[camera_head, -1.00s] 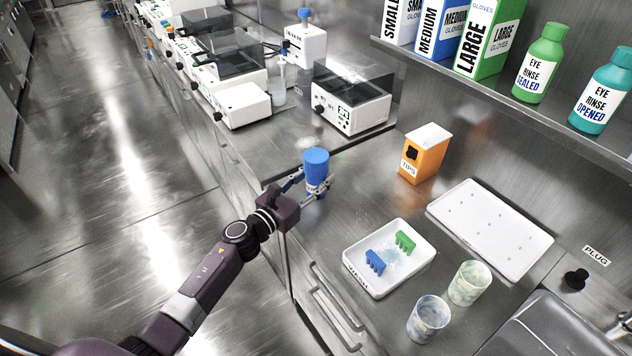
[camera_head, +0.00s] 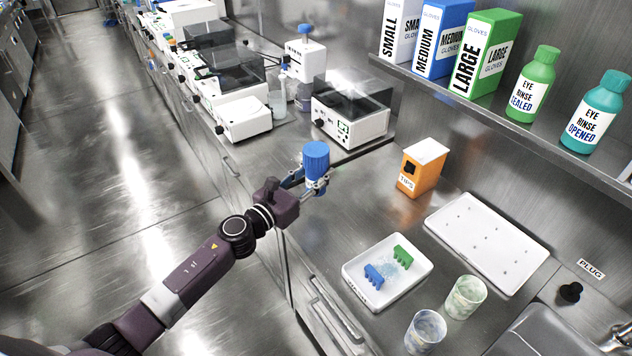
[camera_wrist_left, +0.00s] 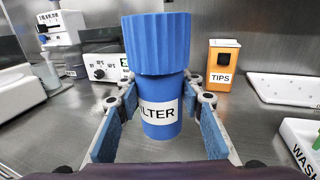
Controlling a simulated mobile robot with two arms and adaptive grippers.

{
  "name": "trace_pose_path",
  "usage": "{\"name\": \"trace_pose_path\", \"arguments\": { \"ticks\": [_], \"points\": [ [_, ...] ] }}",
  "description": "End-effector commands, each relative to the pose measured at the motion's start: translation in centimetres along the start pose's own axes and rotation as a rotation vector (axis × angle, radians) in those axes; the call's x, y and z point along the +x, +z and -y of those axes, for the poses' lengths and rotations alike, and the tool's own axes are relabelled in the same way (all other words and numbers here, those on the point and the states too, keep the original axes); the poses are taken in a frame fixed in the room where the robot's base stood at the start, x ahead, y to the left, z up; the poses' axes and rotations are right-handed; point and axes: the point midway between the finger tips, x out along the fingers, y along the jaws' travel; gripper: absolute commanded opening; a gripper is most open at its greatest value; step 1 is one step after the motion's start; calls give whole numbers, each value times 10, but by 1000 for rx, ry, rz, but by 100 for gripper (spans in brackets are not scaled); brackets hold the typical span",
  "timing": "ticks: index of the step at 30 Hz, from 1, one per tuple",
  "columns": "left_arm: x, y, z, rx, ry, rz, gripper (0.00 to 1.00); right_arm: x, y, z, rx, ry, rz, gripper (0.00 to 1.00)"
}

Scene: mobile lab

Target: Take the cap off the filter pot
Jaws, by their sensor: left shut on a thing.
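The filter pot (camera_head: 317,183) is blue, with a white label and a wide ribbed blue cap (camera_head: 316,155) on top. My left gripper (camera_head: 314,187) is shut around the pot's body, below the cap. In the left wrist view, the pot's body (camera_wrist_left: 162,129) stands upright between the two fingers and its label reads FILTER. The cap (camera_wrist_left: 157,43) is seated on the pot, above the fingers. The pot appears held above the bench, but the gap under it is hard to judge. My right gripper is not in view.
Right of the pot stands an orange tips box (camera_head: 421,171). Nearer are the white wash tray (camera_head: 414,284) with blue and green pieces, two beakers and a flat white tray (camera_head: 489,240). White instruments (camera_head: 350,118) stand behind. Bench around the pot is clear.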

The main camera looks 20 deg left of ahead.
Motion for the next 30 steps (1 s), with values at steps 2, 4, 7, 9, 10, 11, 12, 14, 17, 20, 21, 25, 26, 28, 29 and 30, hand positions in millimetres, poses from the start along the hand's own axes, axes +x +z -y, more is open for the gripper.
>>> {"name": "trace_pose_path", "arguments": {
  "ticks": [2,4,7,9,10,11,12,14,17,20,21,25,26,28,29,30],
  "points": [
    [0,40,-1,12,-3,5,1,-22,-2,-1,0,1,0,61],
    [0,60,-2,10,-1,4,1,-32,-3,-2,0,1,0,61],
    [0,85,-1,8,-1,3,1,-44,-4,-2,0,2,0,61],
    [0,99,-1,6,-1,5,1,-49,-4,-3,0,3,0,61],
    [0,105,-1,6,-1,4,1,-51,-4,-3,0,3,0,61],
    [0,110,-1,5,0,4,1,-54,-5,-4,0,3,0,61],
    [0,115,-1,4,0,3,1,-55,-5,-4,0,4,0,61],
    [0,122,-1,3,0,4,1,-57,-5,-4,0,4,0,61],
    [0,130,0,1,0,3,1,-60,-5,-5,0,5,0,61],
    [0,132,0,1,1,2,1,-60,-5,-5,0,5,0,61],
    [0,133,-1,1,1,2,1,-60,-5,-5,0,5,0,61],
    [0,132,0,0,1,2,1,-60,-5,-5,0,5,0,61],
    [0,132,0,0,1,2,1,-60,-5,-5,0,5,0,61],
    [0,132,0,0,1,2,1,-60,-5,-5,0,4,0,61],
    [0,132,0,0,1,2,31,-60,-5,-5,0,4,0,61],
    [0,132,0,0,1,2,27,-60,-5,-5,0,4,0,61]
  ]
}}
